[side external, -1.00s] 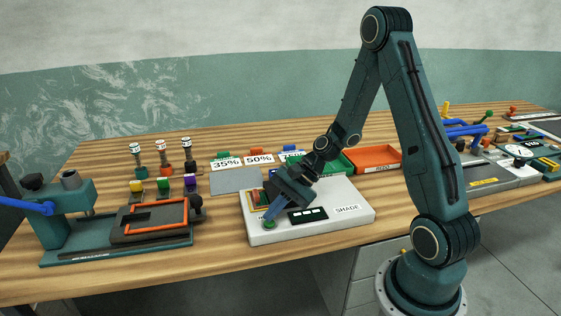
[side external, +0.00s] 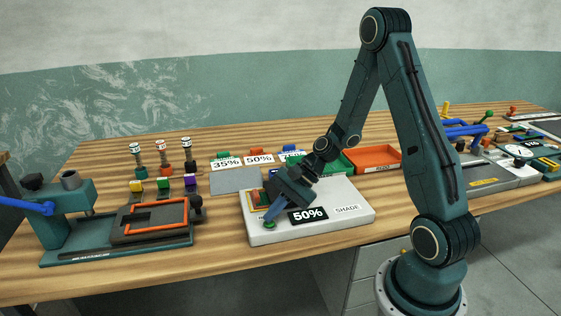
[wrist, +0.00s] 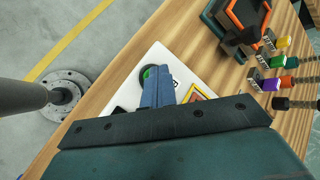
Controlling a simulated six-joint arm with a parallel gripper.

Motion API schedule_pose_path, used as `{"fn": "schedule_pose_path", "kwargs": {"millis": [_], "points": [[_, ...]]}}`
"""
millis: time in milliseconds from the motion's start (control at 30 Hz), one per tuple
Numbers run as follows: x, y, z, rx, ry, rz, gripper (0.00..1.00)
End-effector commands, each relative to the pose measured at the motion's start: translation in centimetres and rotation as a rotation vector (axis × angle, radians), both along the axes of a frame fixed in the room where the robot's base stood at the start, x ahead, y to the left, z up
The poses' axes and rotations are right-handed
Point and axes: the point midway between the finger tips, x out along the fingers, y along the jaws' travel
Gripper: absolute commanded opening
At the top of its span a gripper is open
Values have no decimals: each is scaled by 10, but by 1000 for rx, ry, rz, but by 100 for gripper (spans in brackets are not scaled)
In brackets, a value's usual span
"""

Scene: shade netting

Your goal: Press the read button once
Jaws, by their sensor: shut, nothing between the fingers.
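The white shade meter (side external: 330,222) lies on the bench and is marked SHADE. Its dark display (side external: 308,215) reads 50%. The green read button (side external: 270,225) is at its front left corner; it also shows in the wrist view (wrist: 147,74), partly covered by my fingers. My gripper (side external: 270,216) is shut and empty, tilted down, with its fingertips at the button. I cannot tell whether the tips press it or sit just above. In the wrist view the closed blue fingers (wrist: 157,85) reach over the button's edge.
A green press with an orange frame (side external: 155,218) stands at the left. Small stamps, a grey mat (side external: 236,180) and labelled cards with clips (side external: 259,158) are behind. An orange tray (side external: 374,158) and a green tray stand behind the meter. Bare bench lies in front.

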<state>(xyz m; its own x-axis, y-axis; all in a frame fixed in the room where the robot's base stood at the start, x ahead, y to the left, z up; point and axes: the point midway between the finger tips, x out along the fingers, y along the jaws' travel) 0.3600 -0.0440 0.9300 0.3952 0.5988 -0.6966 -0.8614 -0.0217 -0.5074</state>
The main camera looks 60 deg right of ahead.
Motion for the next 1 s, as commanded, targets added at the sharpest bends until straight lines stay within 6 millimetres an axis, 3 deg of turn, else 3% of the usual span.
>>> {"fn": "schedule_pose_path", "kwargs": {"millis": [1000], "points": [[0,0,24,-1,-1,0,0]]}}
